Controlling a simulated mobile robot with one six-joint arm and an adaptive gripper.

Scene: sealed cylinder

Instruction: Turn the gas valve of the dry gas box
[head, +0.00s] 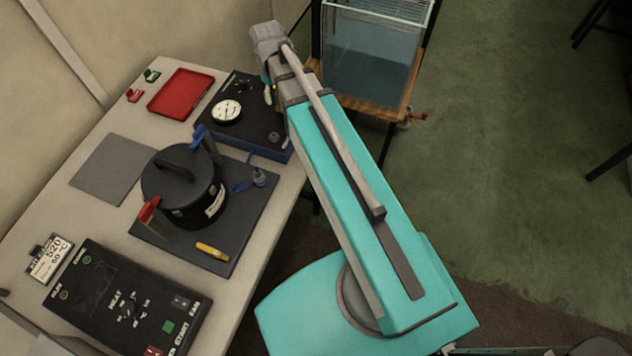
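The dry gas box appears to be the dark-topped box with blue sides (262,147) on the table. It carries a round white gauge (227,112). A small black knob (244,86) stands on its top behind the gauge; it may be the gas valve, but it is too small to tell. A grey fitting (273,137) sits at its near right corner. My arm reaches up past the box's right side. My gripper (268,95) hangs at the arm's far end, by the box's right rear edge. Its fingers are mostly hidden, so open or shut cannot be told.
A black lidded cylinder (186,190) with red and blue clamps stands on a dark mat (222,262), with a yellow tool (212,251) and blue-grey fitting (258,177). A red tray (180,93), control panel (125,305) and glass tank (375,60) are nearby.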

